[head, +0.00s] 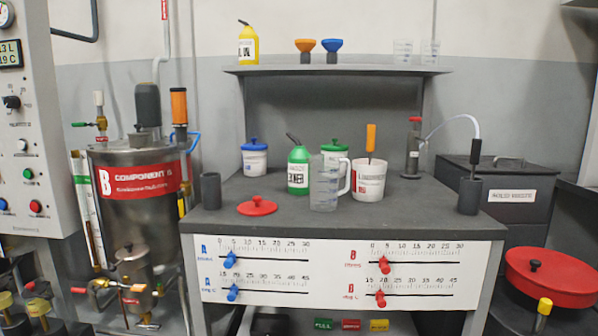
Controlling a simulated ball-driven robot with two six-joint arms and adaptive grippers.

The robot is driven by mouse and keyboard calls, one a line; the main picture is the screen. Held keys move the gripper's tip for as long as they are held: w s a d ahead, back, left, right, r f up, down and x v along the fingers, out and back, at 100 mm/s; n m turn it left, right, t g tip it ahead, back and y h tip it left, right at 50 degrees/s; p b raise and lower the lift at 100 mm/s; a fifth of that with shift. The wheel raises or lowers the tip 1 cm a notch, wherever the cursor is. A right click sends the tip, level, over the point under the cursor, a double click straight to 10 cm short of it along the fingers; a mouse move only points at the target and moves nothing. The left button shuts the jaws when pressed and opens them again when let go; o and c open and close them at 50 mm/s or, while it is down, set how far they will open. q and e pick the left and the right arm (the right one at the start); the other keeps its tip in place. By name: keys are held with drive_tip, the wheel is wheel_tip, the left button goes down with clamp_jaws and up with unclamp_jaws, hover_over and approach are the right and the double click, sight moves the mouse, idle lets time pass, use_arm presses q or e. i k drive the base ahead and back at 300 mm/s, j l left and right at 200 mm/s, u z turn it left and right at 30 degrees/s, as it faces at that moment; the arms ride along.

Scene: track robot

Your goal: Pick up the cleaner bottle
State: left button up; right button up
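A green bottle (298,170) with a white label and a dark angled spout stands upright on the grey bench top (350,217). A similar yellow bottle (248,46) stands on the shelf above, at its left end. The labels are too small to read, so I cannot tell which is the cleaner bottle. A clear measuring jug (325,188) stands just right of the green bottle, slightly nearer. Neither of my grippers shows in the head view.
A blue-lidded tub (255,158), a green-lidded container (334,150) and a white tub (369,180) with an orange-handled tool stand around the green bottle. A red lid (257,206) lies in front. Dark cylinders (211,190) stand near both bench ends. The shelf (350,70) overhangs the back.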

sight(298, 167)
drive_tip(key=i+l, duration=0.15)
drive_tip(key=i, duration=0.35)
drive_tip(key=i+l, duration=0.2)
drive_tip(key=i, duration=0.35)
drive_tip(key=j+u, duration=0.05)
